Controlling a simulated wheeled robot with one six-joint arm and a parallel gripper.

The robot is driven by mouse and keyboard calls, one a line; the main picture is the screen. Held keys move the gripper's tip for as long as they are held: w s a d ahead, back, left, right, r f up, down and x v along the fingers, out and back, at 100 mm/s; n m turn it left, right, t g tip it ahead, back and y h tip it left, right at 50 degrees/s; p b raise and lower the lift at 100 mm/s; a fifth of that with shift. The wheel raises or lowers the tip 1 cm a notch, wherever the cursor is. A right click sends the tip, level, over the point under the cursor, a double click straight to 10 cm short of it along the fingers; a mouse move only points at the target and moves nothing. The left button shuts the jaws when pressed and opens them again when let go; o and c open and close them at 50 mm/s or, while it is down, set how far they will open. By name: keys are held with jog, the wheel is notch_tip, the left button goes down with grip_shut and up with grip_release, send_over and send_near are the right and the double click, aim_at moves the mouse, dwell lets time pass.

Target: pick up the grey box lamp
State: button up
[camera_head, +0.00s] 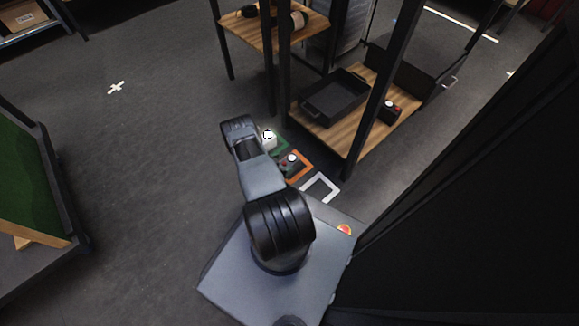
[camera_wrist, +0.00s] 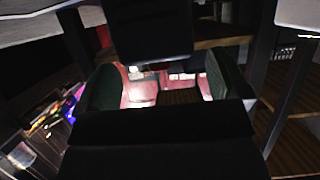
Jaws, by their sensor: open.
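In the head view a small dark grey box with a pale round top (camera_head: 290,160) sits at an orange square frame, just right of my forearm. It may be the grey box lamp, but it is too small to be sure. In the head view my arm hides the gripper's fingertips.
A white square frame (camera_head: 320,188) is empty. The grey floor to the left is largely clear.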

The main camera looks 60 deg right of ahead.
aim_at(286, 162)
jog(key=shift+b+x, duration=0.65)
jog(key=shift+x, duration=1.25)
jog(key=c, duration=1.3)
